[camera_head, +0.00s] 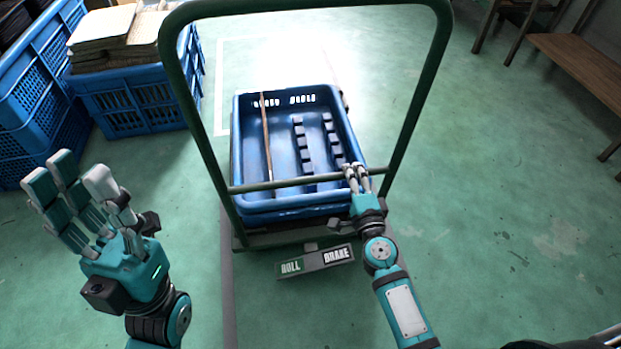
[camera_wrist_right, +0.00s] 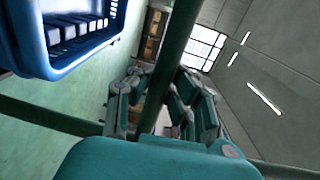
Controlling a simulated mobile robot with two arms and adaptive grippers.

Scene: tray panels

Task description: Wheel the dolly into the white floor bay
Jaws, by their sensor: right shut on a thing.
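The dolly has a tall green handle frame (camera_head: 411,100) with a lower crossbar, and a low platform under a blue crate (camera_head: 238,150). A pedal bar (camera_head: 316,261) at its near edge reads ROLL on the left and BRAKE on the right; I cannot tell which end is down. White lines of the floor bay (camera_head: 221,85) show beyond and left of the crate; the dolly hides part of the bay. My right gripper (camera_head: 358,178) is shut on the handle frame near the crossbar's right end; its fingers also show in the right wrist view (camera_wrist_right: 160,100). My left gripper (camera_head: 75,190) is open and empty, left of the dolly.
Stacked blue crates (camera_head: 40,90) and a blue crate holding cardboard (camera_head: 130,100) stand at the back left, close to the bay's left line. A wooden bench (camera_head: 580,65) is at the far right. Green floor right of the dolly is clear.

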